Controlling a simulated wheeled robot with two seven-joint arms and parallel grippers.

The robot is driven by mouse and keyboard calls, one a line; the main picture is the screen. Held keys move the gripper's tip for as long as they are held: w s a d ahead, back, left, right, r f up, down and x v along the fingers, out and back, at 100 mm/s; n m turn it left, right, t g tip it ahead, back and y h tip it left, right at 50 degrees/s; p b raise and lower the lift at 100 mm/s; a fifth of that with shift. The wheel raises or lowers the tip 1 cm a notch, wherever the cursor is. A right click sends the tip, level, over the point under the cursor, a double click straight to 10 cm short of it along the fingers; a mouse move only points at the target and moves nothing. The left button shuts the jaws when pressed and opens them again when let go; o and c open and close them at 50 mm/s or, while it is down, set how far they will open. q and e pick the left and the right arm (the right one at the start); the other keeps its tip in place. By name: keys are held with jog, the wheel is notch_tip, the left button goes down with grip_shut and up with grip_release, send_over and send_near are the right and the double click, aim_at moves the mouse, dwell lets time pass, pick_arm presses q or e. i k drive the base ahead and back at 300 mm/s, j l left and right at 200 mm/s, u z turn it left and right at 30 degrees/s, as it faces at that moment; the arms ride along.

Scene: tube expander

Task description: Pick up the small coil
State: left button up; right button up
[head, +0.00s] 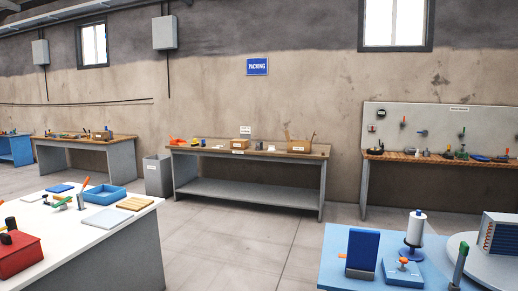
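A finned block with a pale top and reddish-brown edge lines (497,236) stands on a round grey plate (462,250) at the right edge of the head view. It looks like a coil, but I cannot tell for sure that it is the small coil. It is partly cut off by the picture's right edge. Neither of my grippers is in view.
A white table (110,235) stands at left. Grey floor (235,240) between them is clear.

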aim_at(259, 145)
jog(key=i+u, duration=0.3)
jog(key=i, duration=8.25)
jog(key=i+z, duration=0.15)
jog(key=i, duration=0.35)
jog(key=i+j+z, duration=0.15)
jog(key=i, duration=0.35)
